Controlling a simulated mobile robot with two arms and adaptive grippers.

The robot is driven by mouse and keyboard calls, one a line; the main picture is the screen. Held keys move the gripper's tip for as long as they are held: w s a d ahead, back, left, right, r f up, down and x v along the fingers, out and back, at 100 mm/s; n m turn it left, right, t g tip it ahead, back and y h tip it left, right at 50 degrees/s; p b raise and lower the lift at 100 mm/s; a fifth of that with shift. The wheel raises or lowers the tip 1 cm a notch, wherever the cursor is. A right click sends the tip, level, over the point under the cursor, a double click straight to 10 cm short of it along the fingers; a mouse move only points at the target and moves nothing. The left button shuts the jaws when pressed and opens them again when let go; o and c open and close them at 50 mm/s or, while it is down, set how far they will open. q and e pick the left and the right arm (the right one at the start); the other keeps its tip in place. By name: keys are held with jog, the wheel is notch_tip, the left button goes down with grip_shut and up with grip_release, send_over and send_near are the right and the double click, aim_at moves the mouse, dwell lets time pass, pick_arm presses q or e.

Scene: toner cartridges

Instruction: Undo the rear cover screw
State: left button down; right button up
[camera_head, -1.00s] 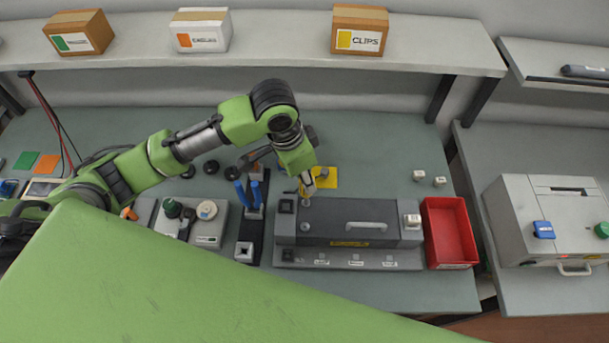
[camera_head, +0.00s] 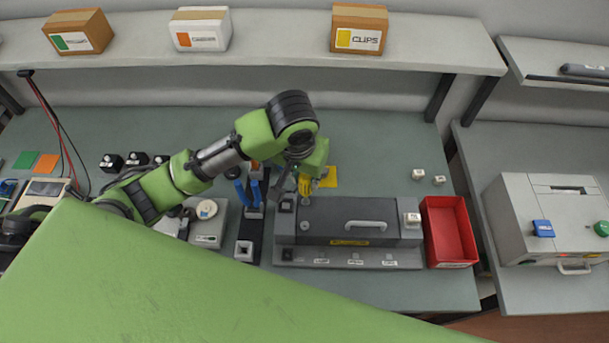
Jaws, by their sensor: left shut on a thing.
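A long dark grey toner cartridge unit (camera_head: 335,213) with a light handle and a yellow label lies in a grey holder (camera_head: 340,259) on the bench. My left gripper (camera_head: 304,184) is over its left rear end, shut on a yellow tool (camera_head: 305,187) that points down toward the cover. The tool's tip and any screw beneath it are too small and covered to make out. I cannot tell whether the tip touches the cover. My right gripper is not in view.
A red bin (camera_head: 449,232) stands right of the holder. A tool stand with blue handles (camera_head: 248,192) is at its left. Two small white cubes (camera_head: 428,177) lie at the back. A grey machine (camera_head: 555,220) stands on the right bench. My green arm link covers the lower left.

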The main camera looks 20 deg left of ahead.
pick_arm(q)
jog(key=shift+n, duration=0.4)
jog(key=n, duration=0.3)
jog(key=shift+d+y, duration=0.2)
jog(key=shift+y, duration=0.2)
jog(key=n, duration=0.4)
jog(key=shift+w+y, duration=0.1)
jog(key=shift+y, duration=0.3)
jog(key=shift+r, duration=0.45)
